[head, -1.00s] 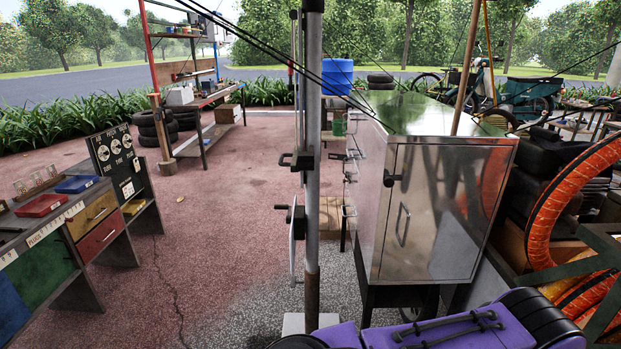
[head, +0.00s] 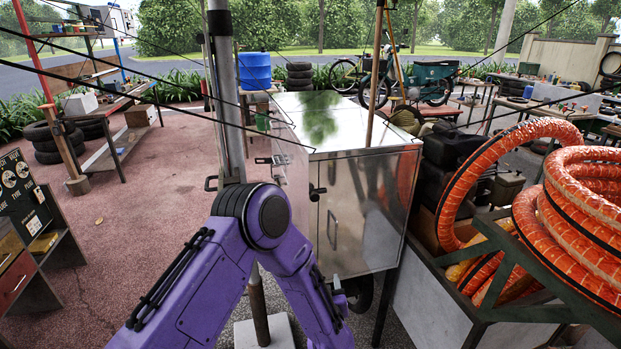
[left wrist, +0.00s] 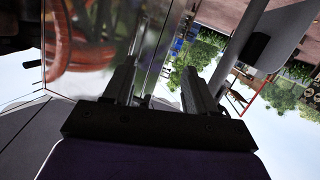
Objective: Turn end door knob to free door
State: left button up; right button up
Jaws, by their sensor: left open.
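The end door (head: 360,215) is the shiny metal front panel of the cart's cabinet, and it looks shut. Its small black knob (head: 316,193) sits near the upper left edge, above a slim vertical pull handle (head: 332,230). My purple left arm bends in front of the cabinet's lower left, with its forearm pointing down, below the knob. In the left wrist view my left gripper (left wrist: 158,75) has its two dark fingers apart, with nothing clearly held. A shiny metal panel (left wrist: 95,45) reflecting orange lies beyond the fingers. I cannot make out the knob there. My right gripper is not in view.
A grey upright pole (head: 228,90) on a pale base stands left of the cabinet, close to my arm. Orange ribbed hose coils (head: 580,210) crowd the right side. Dark cables cross overhead. The pink paving on the left is largely open.

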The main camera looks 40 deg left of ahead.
aim_at(315, 198)
pick_arm(q)
jog(key=w+a+r+n+y+p, duration=0.1)
jog(key=w+a+r+n+y, duration=0.15)
jog(key=r, duration=0.55)
jog(key=w+a+r+n+y+p, duration=0.1)
jog(key=w+r+y, duration=0.15)
jog(key=r, duration=0.55)
jog(key=shift+n+g, duration=0.25)
jog(key=shift+g, duration=0.15)
jog(key=p+x, duration=0.1)
jog(key=x, duration=0.3)
jog(key=p+x, duration=0.2)
jog(key=x, duration=0.3)
jog(key=shift+w, duration=0.5)
jog(key=shift+w+a, duration=0.4)
grip_shut()
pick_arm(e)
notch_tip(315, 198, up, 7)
